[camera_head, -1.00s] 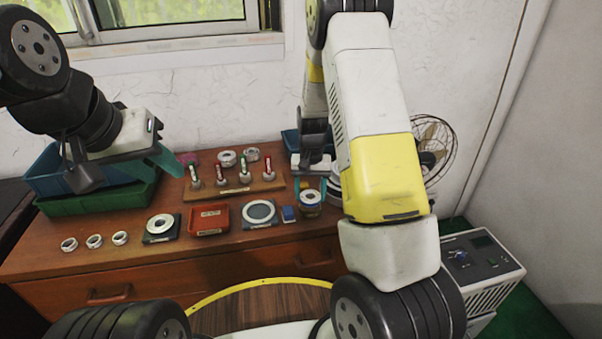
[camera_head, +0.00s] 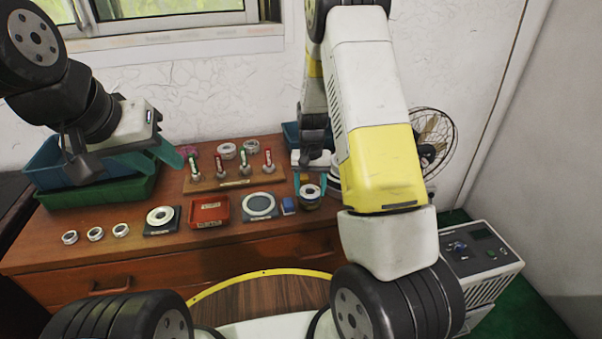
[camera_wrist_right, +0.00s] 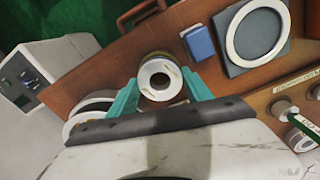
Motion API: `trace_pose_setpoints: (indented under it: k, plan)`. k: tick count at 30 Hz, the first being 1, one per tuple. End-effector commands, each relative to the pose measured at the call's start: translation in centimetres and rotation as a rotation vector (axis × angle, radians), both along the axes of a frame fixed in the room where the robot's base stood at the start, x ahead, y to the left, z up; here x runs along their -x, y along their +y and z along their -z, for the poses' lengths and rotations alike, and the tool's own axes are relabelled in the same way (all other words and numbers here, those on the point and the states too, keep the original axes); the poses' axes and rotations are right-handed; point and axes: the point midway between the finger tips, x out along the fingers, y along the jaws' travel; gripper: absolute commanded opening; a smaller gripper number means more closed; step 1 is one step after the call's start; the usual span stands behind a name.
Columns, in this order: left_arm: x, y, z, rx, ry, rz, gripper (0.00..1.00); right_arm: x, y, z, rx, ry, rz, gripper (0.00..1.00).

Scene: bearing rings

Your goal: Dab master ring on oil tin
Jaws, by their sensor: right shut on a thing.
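My right gripper (camera_wrist_right: 161,92) is shut on a pale metal ring (camera_wrist_right: 160,79), one teal finger on either side of it. The oil tin (camera_wrist_right: 153,56) shows as a brownish round edge just behind the ring. In the head view the ring (camera_head: 310,190) sits right over the tin (camera_head: 311,204), at the right of the wooden bench. I cannot tell whether they touch. My left gripper (camera_head: 165,156) hangs above the left side of the bench, away from the ring and tin. Its teal fingers overlap in the view, so its opening is unclear.
A blue block (camera_head: 288,206) and a dark pad with a white ring (camera_head: 260,206) are left of the tin. A red tray (camera_head: 208,212), a rack of upright pegs (camera_head: 234,182) and several loose rings (camera_head: 95,234) lie further left. Bins (camera_head: 96,196) stand at the back left.

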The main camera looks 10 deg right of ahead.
Motion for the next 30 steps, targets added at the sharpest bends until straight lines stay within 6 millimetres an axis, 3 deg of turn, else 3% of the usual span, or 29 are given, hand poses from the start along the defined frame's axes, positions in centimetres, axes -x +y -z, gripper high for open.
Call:
trace_pose_setpoints:
  k: [30]
  plan:
    - [0.0,0.0,0.0,0.0,0.0,0.0,0.36,-0.04,0.0,0.89,0.0,-0.001,0.0,0.0]
